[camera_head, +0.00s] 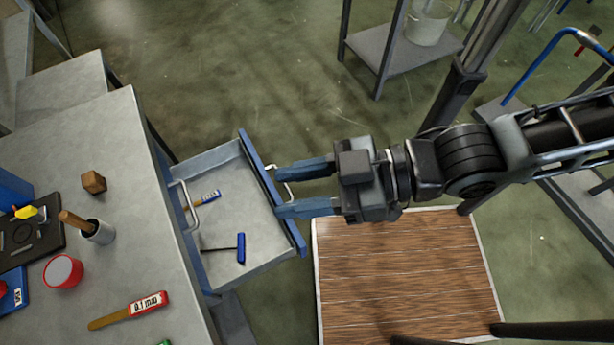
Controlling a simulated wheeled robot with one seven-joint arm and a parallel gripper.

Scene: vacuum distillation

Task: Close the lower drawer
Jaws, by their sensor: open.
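The lower drawer (232,256) is pulled out from the workbench on the left. Its blue front panel (289,228) faces right and carries a small metal handle (288,180). Whether the fingers touch the panel or handle I cannot tell.
Another metal handle (187,205) is on the workbench side above the drawer. The bench top (120,240) holds a wooden cube (93,182), a red pot (62,271) and tools. A wooden floor panel (405,275) lies below my gripper. Shelving (385,50) stands at the back.

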